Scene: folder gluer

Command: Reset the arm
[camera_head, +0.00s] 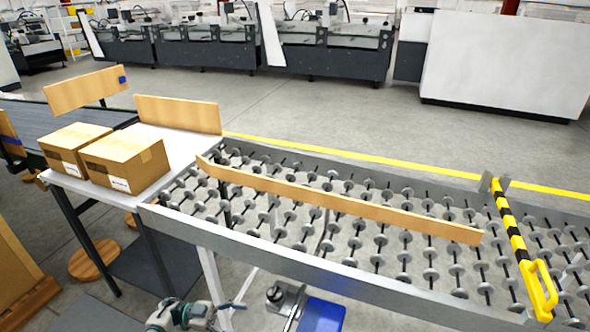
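Nothing is seen held. The roller conveyor (330,269) runs from the middle to the right, and a long wooden board (340,201) lies slantwise across its wheels.
Two closed cardboard boxes (125,158) stand side by side on the white table (185,143) at left. A yellow-black bar with a handle (518,246) crosses the conveyor at right. A blue panel (321,315) is below the conveyor. Open floor (330,108) lies behind.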

